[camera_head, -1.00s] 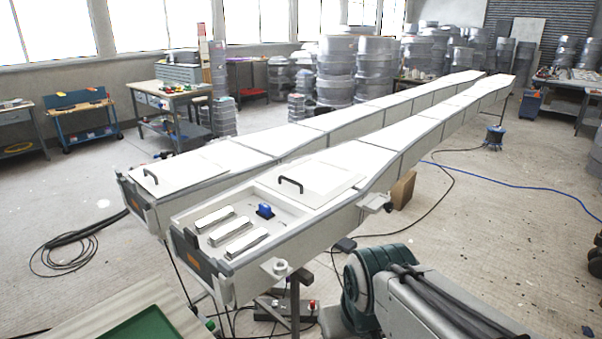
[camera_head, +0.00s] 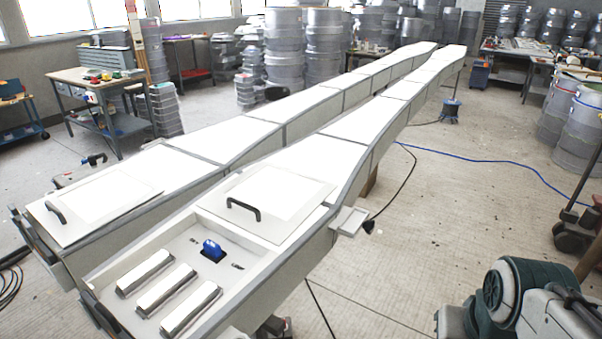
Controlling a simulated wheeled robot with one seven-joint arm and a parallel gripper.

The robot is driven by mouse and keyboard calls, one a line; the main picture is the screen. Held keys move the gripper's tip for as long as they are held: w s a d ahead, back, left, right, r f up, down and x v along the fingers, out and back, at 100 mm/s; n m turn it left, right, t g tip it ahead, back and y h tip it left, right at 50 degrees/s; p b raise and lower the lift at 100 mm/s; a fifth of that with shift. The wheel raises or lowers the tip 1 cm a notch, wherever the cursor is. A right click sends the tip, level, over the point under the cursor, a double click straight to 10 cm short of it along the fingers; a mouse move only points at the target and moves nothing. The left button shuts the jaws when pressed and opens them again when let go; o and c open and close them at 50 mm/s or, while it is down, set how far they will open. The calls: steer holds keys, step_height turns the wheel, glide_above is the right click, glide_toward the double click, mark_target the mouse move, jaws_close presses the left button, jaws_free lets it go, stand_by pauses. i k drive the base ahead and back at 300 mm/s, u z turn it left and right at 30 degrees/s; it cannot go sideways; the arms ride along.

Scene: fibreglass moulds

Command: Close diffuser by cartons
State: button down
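Two long white troughs run from the lower left to the back. The near one has a flat white panel with a black handle (camera_head: 244,208), taken as a diffuser. In front of this panel is an open bay (camera_head: 246,262) with three pale bars (camera_head: 167,287) and a blue switch-like part (camera_head: 211,250). The far trough has a similar panel with a black handle (camera_head: 56,212), lying over its front end. A brown piece (camera_head: 371,183), possibly a carton, shows partly behind the near trough. My arm shows at the lower right, but my gripper is out of view.
A small bracket (camera_head: 348,221) juts from the near trough's right side. A blue cable (camera_head: 480,160) and a black cable lie on the floor. Metal drums (camera_head: 580,120) and a dark stand are at the right. A workbench (camera_head: 98,80) is at the left. Floor right of the troughs is mostly open.

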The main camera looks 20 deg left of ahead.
mark_target(268, 201)
steer(key=i, duration=0.75)
steer(key=u, duration=0.8)
steer(key=i, duration=0.5)
steer(key=u, duration=0.5)
